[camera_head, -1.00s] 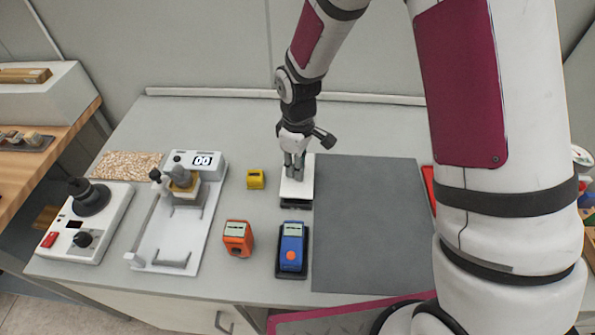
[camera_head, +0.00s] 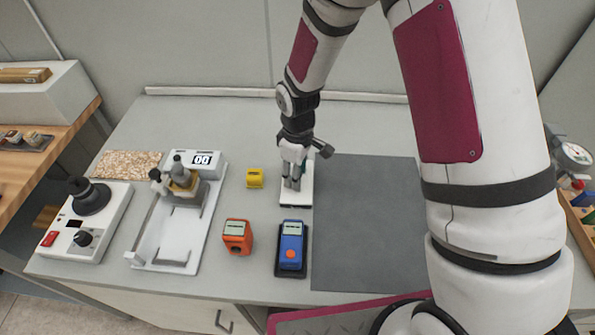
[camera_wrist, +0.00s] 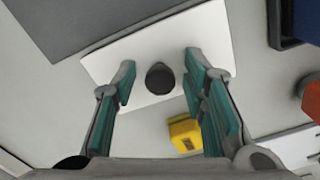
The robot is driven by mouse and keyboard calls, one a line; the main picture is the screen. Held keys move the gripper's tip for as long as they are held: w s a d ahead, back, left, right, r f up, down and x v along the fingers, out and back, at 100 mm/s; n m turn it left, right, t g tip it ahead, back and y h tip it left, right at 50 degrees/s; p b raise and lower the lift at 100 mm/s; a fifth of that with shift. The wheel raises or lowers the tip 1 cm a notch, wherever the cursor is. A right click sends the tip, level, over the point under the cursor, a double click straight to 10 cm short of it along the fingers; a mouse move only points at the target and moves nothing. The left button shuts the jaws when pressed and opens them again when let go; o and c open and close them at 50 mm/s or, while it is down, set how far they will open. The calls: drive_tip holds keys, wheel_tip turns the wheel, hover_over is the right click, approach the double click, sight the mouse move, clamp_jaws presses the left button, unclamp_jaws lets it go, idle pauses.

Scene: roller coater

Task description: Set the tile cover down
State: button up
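The tile cover is a white rectangular plate (camera_head: 299,197) with a round black knob (camera_wrist: 160,78) on top. In the head view it lies on the bench between the yellow block and the grey mat, with a thin dark edge showing at its front. In the wrist view the white plate (camera_wrist: 105,68) fills the space beyond my fingers. My gripper (camera_head: 292,186) is directly over it, pointing down. In the wrist view my gripper (camera_wrist: 160,85) is open, its teal-padded fingers on either side of the knob with gaps between. The plate's underside is hidden.
A yellow block (camera_head: 255,178) stands left of the cover. A blue device (camera_head: 291,246) and an orange device (camera_head: 237,236) stand in front. The grey mat (camera_head: 365,230) to the right is clear. The coater (camera_head: 180,225) is further left.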

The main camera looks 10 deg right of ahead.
wheel_tip(320, 180, up, 12)
drive_tip(key=b, duration=0.1)
drive_tip(key=s+d+r+m+t, duration=0.1)
drive_tip(key=s+d+r+m, duration=0.25)
drive_tip(key=r, duration=0.35)
drive_tip(key=s+d+r+m+t, duration=0.2)
drive_tip(key=s+d+r, duration=0.2)
drive_tip(key=r, duration=0.4)
drive_tip(key=s+d+r+m+t, duration=0.1)
drive_tip(key=s+d+r+m, duration=0.1)
drive_tip(key=s, duration=0.4)
drive_tip(key=s+d+r+m+t, duration=0.1)
drive_tip(key=s+d+r+m, duration=0.2)
drive_tip(key=s, duration=0.3)
drive_tip(key=shift+r+m+t, duration=0.25)
drive_tip(key=shift+m+t, duration=0.05)
drive_tip(key=shift+m, duration=0.05)
drive_tip(key=shift+s, duration=0.1)
